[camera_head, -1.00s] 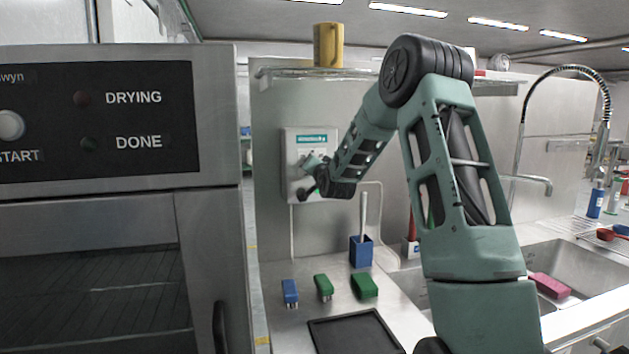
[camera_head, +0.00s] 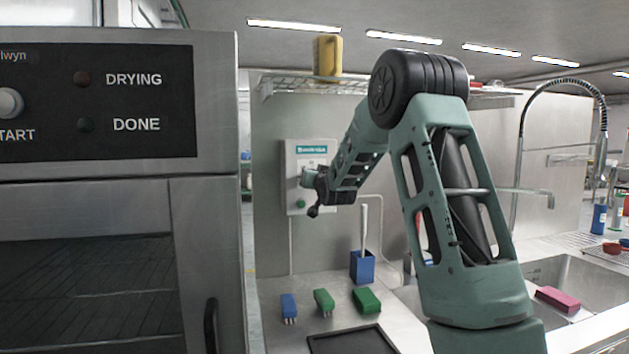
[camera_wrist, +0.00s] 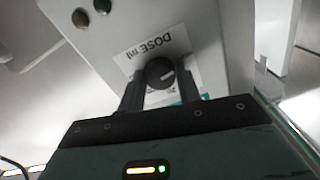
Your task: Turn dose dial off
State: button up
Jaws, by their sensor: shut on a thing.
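The dose dial (camera_wrist: 160,73) is a dark round knob with a pale pointer line, on a white label reading "DOSE ml" in the wrist view. It sits on the front of a white wall-mounted dispenser box (camera_head: 296,201). My gripper (camera_wrist: 160,85) has one finger on each side of the dial and is shut on it. In the head view my gripper (camera_head: 306,180) is at the box front and hides the dial. The label is tilted in the wrist view, and I cannot read which mark the pointer meets.
A blue holder (camera_head: 362,267) and several brushes (camera_head: 367,300) stand on the counter below. A steel machine (camera_head: 206,260) is at the left, a sink (camera_head: 580,285) at the right.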

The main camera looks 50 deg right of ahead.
jog(key=shift+f, duration=0.15)
jog(key=o, duration=1)
jog(key=shift+c, duration=0.2)
jog(key=b+v, duration=0.4)
jog(key=v, duration=1.3)
jog(key=shift+s, duration=0.2)
